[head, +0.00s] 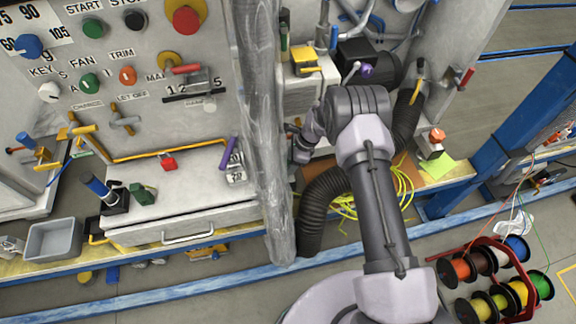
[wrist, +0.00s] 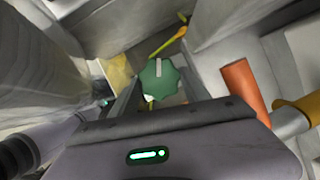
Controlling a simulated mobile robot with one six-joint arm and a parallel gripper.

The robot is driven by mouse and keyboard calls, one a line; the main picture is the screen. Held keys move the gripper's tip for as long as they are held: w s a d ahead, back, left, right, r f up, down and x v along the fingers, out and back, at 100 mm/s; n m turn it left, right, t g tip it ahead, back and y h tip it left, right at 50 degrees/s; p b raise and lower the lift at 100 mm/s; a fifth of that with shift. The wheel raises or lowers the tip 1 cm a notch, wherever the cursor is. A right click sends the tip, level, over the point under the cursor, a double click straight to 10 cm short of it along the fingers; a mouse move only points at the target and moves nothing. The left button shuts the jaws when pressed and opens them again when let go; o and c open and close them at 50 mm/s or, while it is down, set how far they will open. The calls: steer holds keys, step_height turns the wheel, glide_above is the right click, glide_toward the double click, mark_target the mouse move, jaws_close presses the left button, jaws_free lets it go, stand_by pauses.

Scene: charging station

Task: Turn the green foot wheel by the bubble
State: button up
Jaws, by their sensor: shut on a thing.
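The green foot wheel (wrist: 162,82) shows in the middle of the wrist view. It is a lobed knob with a pale mark at its top edge. My gripper (wrist: 158,90) has its two dark fingers on either side of the wheel and is shut on it. In the head view my gripper (head: 303,148) is low beside the wrapped column, and my own arm and wrist hide the wheel there. I cannot make out the bubble in either view.
A plastic-wrapped column (head: 262,130) stands close left of my gripper. A black corrugated hose (head: 318,205) and loose yellow cable (head: 372,198) lie near my arm. In the wrist view an orange cylinder (wrist: 246,92) is close on the right. Cable spools (head: 497,283) stand on the floor.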

steer(key=o, duration=1.3)
steer(key=shift+o, duration=0.2)
steer(key=shift+r, duration=0.1)
steer(key=p+v, duration=0.5)
steer(key=v, duration=1.2)
steer(key=shift+d, duration=0.1)
